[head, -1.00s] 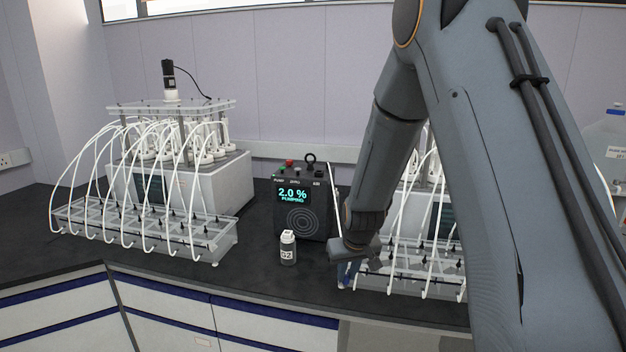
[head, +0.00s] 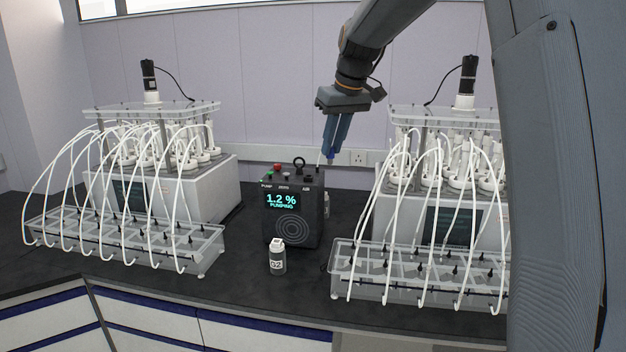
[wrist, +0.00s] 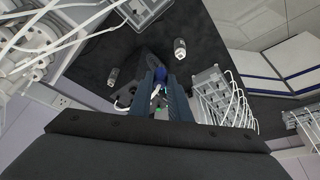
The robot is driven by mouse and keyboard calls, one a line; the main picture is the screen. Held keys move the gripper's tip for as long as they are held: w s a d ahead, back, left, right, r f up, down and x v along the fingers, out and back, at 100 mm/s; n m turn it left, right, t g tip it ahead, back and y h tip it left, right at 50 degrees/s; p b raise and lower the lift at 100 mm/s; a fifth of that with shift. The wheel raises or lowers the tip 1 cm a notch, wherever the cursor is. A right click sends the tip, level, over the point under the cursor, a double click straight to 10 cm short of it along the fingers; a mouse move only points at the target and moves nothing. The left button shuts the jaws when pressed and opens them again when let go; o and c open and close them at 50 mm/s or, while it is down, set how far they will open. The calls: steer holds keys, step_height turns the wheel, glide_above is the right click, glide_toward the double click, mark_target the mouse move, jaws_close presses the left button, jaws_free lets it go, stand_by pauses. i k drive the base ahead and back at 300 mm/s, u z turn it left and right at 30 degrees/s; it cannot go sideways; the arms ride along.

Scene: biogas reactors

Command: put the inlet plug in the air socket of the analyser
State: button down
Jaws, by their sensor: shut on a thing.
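The analyser (head: 286,232) is a dark box with a lit display reading 1.2 % PUMPING. Its top carries a red button, a green part, a black ring handle and small labels near the front edge. My gripper (head: 330,154) points down just above the analyser's right end.
Reactor racks with white hoses stand left (head: 125,247) and right (head: 420,283). The dark worktop (head: 235,272) is clear around the front bottle.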

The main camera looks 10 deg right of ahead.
mark_target(308, 181)
steer(key=i, duration=0.85)
steer(key=u, duration=0.05)
